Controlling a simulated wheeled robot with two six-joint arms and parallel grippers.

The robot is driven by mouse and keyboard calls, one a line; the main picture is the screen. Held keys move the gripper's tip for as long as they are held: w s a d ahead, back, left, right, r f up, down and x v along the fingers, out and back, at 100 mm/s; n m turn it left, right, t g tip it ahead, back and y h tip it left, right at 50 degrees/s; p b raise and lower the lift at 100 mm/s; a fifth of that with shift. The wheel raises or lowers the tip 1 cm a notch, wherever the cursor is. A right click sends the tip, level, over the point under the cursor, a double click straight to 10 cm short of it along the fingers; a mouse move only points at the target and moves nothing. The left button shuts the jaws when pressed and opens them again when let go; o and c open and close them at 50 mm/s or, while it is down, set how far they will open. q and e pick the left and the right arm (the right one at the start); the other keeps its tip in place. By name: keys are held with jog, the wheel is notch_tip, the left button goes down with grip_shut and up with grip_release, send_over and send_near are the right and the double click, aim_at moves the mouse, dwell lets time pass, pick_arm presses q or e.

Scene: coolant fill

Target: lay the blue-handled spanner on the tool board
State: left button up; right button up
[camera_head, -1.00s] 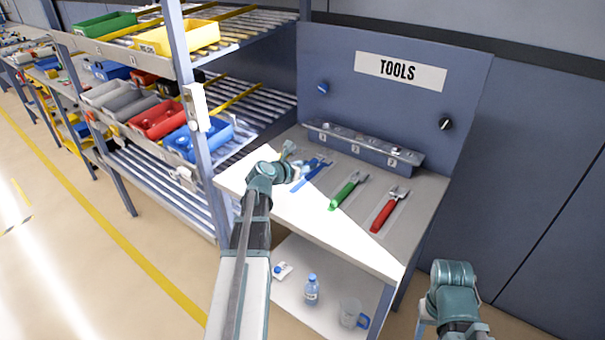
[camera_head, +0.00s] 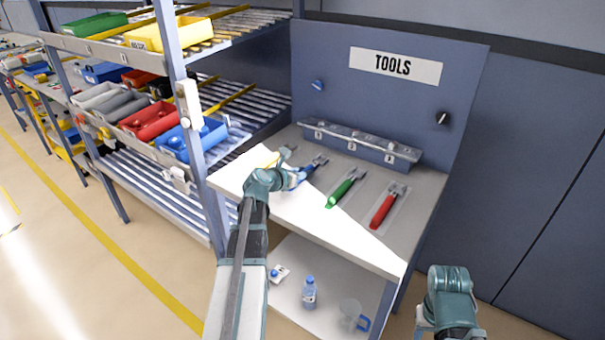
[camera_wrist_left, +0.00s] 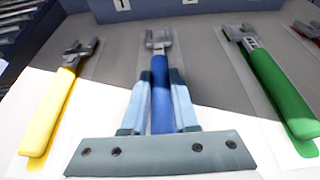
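The blue-handled spanner (camera_head: 314,167) lies at the left part of the bench top, handle toward me. In the left wrist view its blue handle (camera_wrist_left: 160,92) runs between my left gripper's two fingers (camera_wrist_left: 159,100), with its grey head beyond the fingertips. The fingers are close on both sides of the handle; I cannot tell whether they press on it. In the head view the left gripper (camera_head: 290,178) is low over the bench and hides the handle's near end. My right gripper (camera_head: 424,322) is at the lower right, away from the bench, its fingers barely visible.
A yellow spanner (camera_wrist_left: 54,105) lies to the left; green (camera_head: 345,188) and red (camera_head: 384,209) spanners lie to the right on pale mats. A numbered rail (camera_head: 360,144) stands behind, below the TOOLS panel (camera_head: 395,67). A shelf rack post (camera_head: 190,110) is close on the left.

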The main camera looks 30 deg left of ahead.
pick_arm(q)
jog(key=o, duration=0.4)
jog(key=shift+r, duration=0.2)
jog(key=p+v, duration=0.4)
jog(key=v, duration=0.6)
jog(key=shift+s+p, duration=0.2)
jog(key=shift+p, duration=0.1)
jog(key=shift+v, duration=0.8)
